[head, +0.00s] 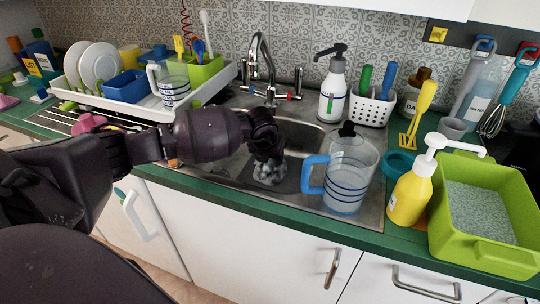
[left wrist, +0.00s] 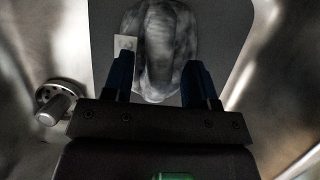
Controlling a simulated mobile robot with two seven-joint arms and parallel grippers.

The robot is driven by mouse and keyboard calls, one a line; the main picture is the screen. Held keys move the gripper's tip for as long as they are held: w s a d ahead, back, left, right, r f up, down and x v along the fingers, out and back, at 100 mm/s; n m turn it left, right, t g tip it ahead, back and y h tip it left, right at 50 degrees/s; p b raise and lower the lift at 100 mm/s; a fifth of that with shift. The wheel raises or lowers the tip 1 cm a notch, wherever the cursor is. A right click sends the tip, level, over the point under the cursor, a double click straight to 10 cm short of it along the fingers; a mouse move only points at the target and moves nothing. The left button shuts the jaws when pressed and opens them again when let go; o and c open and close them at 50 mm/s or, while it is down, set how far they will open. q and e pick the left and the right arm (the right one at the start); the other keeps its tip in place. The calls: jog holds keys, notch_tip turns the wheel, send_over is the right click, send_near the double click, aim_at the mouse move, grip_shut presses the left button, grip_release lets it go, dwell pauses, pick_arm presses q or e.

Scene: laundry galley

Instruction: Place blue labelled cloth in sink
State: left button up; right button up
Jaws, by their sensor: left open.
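A crumpled grey-white cloth (head: 270,173) lies on a dark mat (head: 290,184) in the steel sink (head: 303,136). In the left wrist view the cloth (left wrist: 158,40) looks grey and mottled, with a small pale label (left wrist: 125,46) at its left side; the label's colour is unclear. My left gripper (head: 267,156) reaches in from the left, pointing down right over the cloth. Its dark blue fingers (left wrist: 159,62) are open, with part of the cloth showing between them. I cannot tell whether they touch it. My right gripper is not in view.
A clear jug with a blue handle (head: 346,172) stands close to the right of the cloth. The tap (head: 262,62) rises behind the sink. A white dish rack (head: 150,108) stands left, a yellow pump bottle (head: 409,198) and green tray (head: 440,228) right.

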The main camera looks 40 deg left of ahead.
pick_arm(q)
jog(key=shift+r, duration=0.1)
jog(key=shift+r, duration=0.25)
jog(key=p+v, duration=0.2)
jog(key=v, duration=0.9)
jog(key=shift+s+r, duration=0.2)
jog(key=shift+s, duration=0.1)
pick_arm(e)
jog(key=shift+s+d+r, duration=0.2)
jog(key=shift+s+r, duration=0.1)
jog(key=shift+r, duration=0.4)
pick_arm(q)
jog(key=shift+d, duration=0.1)
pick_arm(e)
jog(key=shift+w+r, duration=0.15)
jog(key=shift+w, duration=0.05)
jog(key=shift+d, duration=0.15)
